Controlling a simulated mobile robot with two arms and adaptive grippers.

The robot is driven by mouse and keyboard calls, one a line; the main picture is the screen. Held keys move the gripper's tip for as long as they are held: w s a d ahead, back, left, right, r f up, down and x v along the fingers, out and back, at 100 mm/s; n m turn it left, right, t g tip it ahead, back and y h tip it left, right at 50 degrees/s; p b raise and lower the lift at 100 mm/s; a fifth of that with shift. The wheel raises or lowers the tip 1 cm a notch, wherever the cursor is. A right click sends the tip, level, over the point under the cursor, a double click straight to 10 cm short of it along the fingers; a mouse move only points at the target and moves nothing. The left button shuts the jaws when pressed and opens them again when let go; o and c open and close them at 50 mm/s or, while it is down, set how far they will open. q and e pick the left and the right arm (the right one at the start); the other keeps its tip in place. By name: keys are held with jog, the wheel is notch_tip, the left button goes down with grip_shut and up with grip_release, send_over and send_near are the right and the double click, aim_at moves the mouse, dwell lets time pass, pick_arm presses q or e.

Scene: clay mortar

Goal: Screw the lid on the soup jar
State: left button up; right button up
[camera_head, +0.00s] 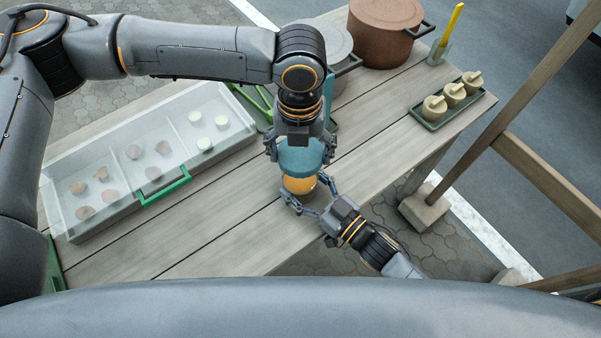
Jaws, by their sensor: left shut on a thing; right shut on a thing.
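The soup jar (299,184), with orange contents showing, stands upright near the front edge of the wooden table. A teal lid (300,157) sits at the top of the jar; whether it is seated on the rim I cannot tell. My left gripper (300,152) comes down from above and is shut on the lid, its fingers on either side. My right gripper (308,195) reaches in from the lower right and is shut on the jar low down, its fingers around the sides. The jar's upper part is partly hidden by the lid.
A clear divided case (120,208) with a green handle and several small pieces stands left. A brown pot (384,32) and a grey pot (338,47) stand at the back. A tray (430,122) with 3 small pots lies right. A wooden post (510,90) rises at right.

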pick_arm(q)
jog(key=shift+f, duration=2.05)
jog(key=shift+f, duration=0.85)
jog(key=shift+f, duration=0.6)
pick_arm(e)
grip_shut()
pick_arm(q)
jog(key=m, duration=0.6)
jog(key=shift+w+a, duration=0.1)
jog(key=shift+a, duration=0.1)
jog(key=m, duration=0.3)
jog(key=shift+w, duration=0.1)
jog(key=m, duration=0.4)
jog(key=shift+w+a+m, duration=0.1)
jog(key=shift+m, duration=0.2)
